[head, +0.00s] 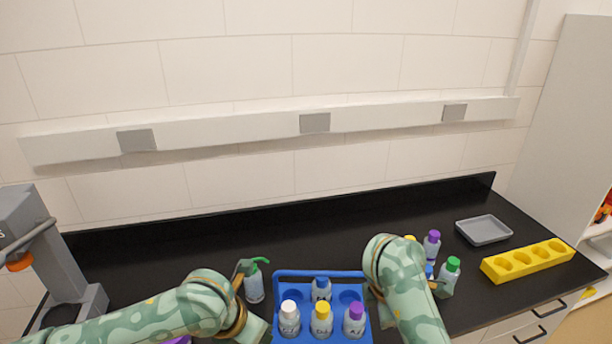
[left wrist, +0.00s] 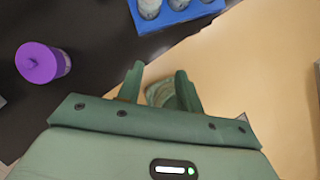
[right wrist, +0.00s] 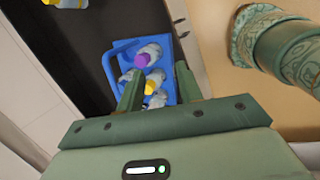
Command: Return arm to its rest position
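My left gripper (left wrist: 160,82) is open in the left wrist view, with nothing between its fingers. It hangs over the counter's front edge and the tan floor, just short of the blue bottle carrier (left wrist: 192,12). My right gripper (right wrist: 157,80) is open and empty in the right wrist view, pointing toward the blue carrier (right wrist: 118,62) beyond its fingertips.
The blue carrier (head: 281,274) holds bottles with white, yellow and purple caps. A green-topped bottle (head: 254,286) and a green-capped bottle (head: 449,276) flank it. A yellow rack (head: 527,261) and grey tray (head: 484,231) lie right; a purple-lidded container (left wrist: 42,62) stands left.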

